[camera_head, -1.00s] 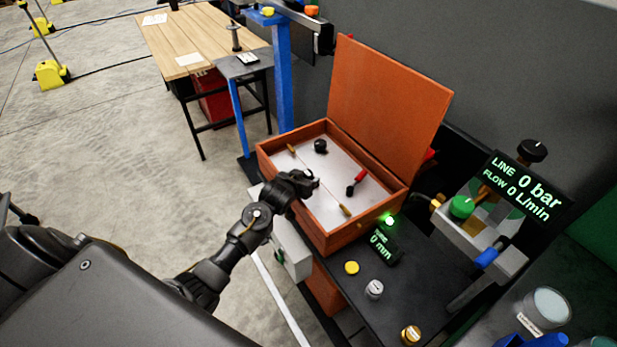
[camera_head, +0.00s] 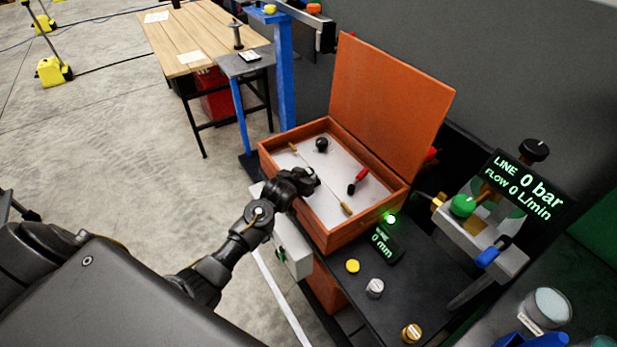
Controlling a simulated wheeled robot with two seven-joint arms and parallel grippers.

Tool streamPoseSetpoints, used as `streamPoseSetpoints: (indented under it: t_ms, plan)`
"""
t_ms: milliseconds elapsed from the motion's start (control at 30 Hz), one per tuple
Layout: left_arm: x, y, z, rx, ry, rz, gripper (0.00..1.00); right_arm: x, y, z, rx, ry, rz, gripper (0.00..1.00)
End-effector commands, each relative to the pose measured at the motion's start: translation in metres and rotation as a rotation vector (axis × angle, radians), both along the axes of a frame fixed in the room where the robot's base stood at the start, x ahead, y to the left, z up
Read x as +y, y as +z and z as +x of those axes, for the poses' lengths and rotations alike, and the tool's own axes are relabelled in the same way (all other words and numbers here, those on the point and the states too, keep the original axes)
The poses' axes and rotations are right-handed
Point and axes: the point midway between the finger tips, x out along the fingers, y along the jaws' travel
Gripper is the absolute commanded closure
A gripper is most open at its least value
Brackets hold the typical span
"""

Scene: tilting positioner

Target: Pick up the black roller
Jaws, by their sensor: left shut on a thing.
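My left gripper (camera_head: 313,180) is over the near left part of the open orange box (camera_head: 345,238). It is shut on a small dark thing, which I take to be the black roller. Its outline merges with the black fingers and is mostly hidden. A round black piece (camera_head: 321,144) lies at the back of the box's pale floor. A red-handled piece with a black end (camera_head: 358,181) lies right of the gripper. A thin rod with brass ends (camera_head: 346,208) lies across the floor, running past the gripper. My right gripper is not in view.
The box's raised lid (camera_head: 390,120) stands behind it. A black bench (camera_head: 335,292) with a yellow button (camera_head: 352,266) and knobs is in front. A valve unit with a display (camera_head: 525,185) stands to the right. Open floor lies left.

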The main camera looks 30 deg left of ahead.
Motion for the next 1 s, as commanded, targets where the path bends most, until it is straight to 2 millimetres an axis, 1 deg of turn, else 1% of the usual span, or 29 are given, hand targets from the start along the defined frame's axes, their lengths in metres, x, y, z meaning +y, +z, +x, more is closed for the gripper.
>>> streamPoseSetpoints:
  t_ms: [167, 267, 367, 567, 633, 700, 800, 1000]
  plan:
    - [0.0, 0.007, 0.001, -0.005, 0.0, -0.001, 1.0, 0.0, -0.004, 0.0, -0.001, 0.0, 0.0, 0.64]
    - [0.001, 0.016, 0.001, -0.007, 0.001, 0.0, 1.0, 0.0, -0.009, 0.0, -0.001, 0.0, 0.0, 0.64]
    - [0.0, 0.031, 0.002, -0.01, 0.0, 0.001, 1.0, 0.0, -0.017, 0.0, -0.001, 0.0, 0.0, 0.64]
    - [0.02, 0.072, -0.027, -0.009, 0.002, 0.003, 1.0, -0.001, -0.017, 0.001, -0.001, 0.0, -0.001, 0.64]
    - [0.026, 0.088, -0.037, -0.009, 0.002, 0.003, 1.0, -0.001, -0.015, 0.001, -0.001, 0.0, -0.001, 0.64]
    - [0.034, 0.098, -0.049, -0.005, 0.002, 0.005, 1.0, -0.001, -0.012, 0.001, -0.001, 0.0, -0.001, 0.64]
    - [0.046, 0.108, -0.068, -0.003, 0.003, 0.005, 1.0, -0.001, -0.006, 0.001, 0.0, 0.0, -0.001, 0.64]
    - [0.064, 0.123, -0.096, -0.002, 0.001, 0.005, 1.0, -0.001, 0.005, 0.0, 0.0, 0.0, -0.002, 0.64]
